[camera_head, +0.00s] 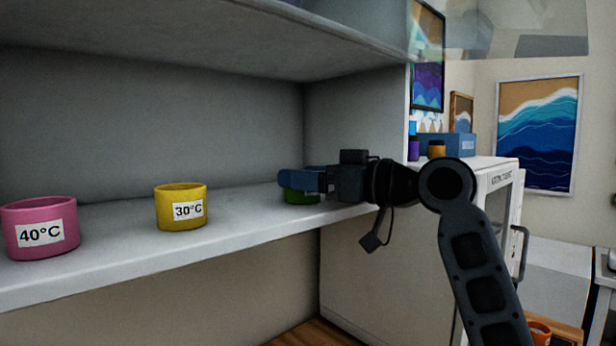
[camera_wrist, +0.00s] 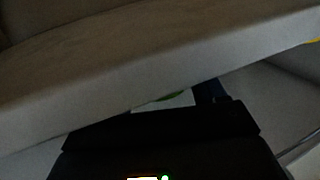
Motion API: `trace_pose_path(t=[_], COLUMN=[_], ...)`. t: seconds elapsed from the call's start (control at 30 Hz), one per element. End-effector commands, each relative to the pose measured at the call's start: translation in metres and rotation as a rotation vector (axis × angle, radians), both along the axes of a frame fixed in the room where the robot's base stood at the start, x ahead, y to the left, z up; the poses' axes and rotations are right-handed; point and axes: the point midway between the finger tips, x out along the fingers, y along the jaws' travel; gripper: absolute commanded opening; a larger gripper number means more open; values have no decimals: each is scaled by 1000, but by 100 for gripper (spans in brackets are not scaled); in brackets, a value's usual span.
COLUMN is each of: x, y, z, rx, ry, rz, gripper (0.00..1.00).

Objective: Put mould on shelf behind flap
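A green mould (camera_head: 302,197) is at the right end of the shelf (camera_head: 110,271), mostly hidden behind my gripper's blue fingers. In the wrist view, only a sliver of green and a white patch of the mould (camera_wrist: 172,98) show past the gripper's dark body. My gripper (camera_head: 297,181) reaches in from the right at the mould's height. Its fingers overlap the mould, and I cannot tell whether they are closed on it. A clear panel (camera_head: 500,35), perhaps the flap, hangs at the upper right, above my arm.
A yellow 30°C pot (camera_head: 168,207) and a pink 40°C pot (camera_head: 40,250) stand on the shelf to the left. An upper shelf (camera_head: 200,50) lies overhead, and a side wall (camera_head: 355,125) bounds the right. The shelf between yellow pot and gripper is bare.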

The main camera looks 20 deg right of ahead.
Motion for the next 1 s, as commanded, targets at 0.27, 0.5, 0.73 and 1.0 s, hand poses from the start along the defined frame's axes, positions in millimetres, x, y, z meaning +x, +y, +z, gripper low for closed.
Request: trace_pose_path(t=[0.27,0.5,0.73,1.0], x=[0,0,-27,-71], y=[0,0,-20,-53], z=[0,5,1,2], rx=[0,0,0,0], ry=[0,0,-1,-2], rz=[0,0,-3,-3], gripper=[90,90,90,90])
